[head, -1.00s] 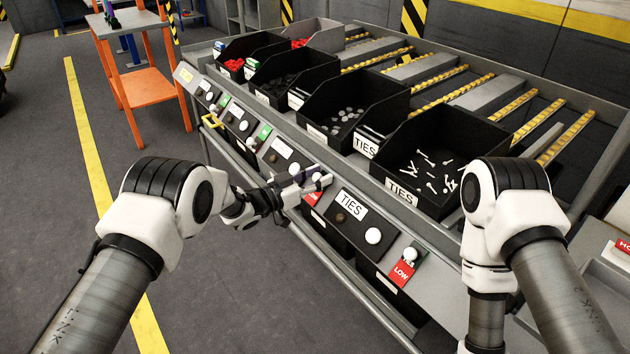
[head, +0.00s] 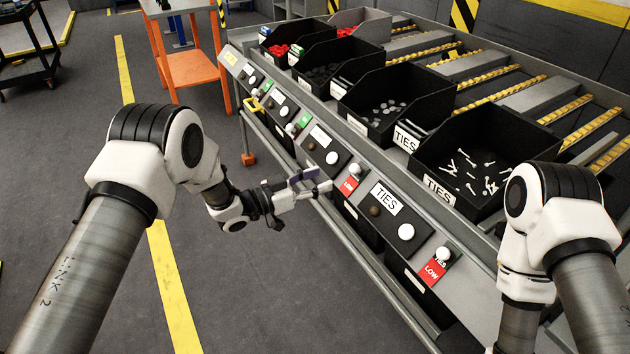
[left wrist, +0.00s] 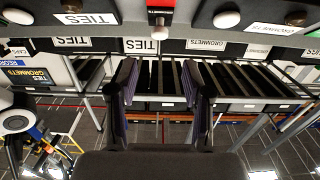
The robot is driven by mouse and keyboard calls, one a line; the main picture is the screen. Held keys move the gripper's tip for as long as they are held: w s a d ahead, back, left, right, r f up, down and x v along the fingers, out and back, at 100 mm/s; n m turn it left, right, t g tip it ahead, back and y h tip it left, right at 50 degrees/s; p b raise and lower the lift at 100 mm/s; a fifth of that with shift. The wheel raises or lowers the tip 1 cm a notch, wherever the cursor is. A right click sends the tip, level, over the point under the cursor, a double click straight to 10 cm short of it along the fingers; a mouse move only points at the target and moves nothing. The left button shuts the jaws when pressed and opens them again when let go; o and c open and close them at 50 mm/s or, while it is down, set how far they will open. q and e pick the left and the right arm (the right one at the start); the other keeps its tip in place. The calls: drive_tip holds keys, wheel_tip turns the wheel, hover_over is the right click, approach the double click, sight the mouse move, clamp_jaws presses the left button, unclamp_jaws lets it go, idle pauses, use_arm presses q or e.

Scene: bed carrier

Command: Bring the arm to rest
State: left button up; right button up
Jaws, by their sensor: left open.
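My left arm (head: 150,170) comes in from the left and reaches forward, with its elbow raised. My left gripper (head: 322,180) is open, with nothing seen between its fingers. It is in front of the sloped control panel, just left of a red tag (head: 348,186) with a white knob above it. In the left wrist view the two dark fingers (left wrist: 165,88) stand apart, with the panel's knobs and labels beyond. My right arm (head: 550,215) is bent at the right side; its gripper is hidden or out of the frame.
The rack's front panel (head: 330,150) carries several knobs and labels. Black bins of parts, one marked TIES (head: 440,190), stand above it. An orange stand (head: 190,68) and a black cart (head: 30,75) are at the back left. The floor left of the rack is clear.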

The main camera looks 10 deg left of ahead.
use_arm(q)
drive_tip(key=shift+s+a, duration=0.2)
drive_tip(key=shift+s, duration=0.05)
drive_tip(key=s+a+f+n+g+y+p, duration=0.1)
drive_tip(key=s+a+f+n+y+p, duration=0.3)
drive_tip(key=s+f, duration=0.3)
drive_tip(key=s+a+f+n+g+y+p, duration=0.1)
drive_tip(key=s+a+f+n+y+p, duration=0.35)
drive_tip(key=s, duration=0.45)
drive_tip(key=s+a+f+n+g+y, duration=0.1)
drive_tip(key=s+a+g+y, duration=0.1)
drive_tip(key=s, duration=0.7)
drive_tip(key=s+a+f+g+y, duration=0.1)
drive_tip(key=s+a+g+y, duration=0.1)
drive_tip(key=s, duration=0.7)
drive_tip(key=s+a+f+n+g+y+p, duration=0.1)
drive_tip(key=s+a+g, duration=0.3)
drive_tip(key=s, duration=0.5)
drive_tip(key=shift+a+f+n+g+y, duration=0.2)
drive_tip(key=shift+a+n+g+y, duration=0.15)
drive_tip(key=shift+a+y, duration=0.25)
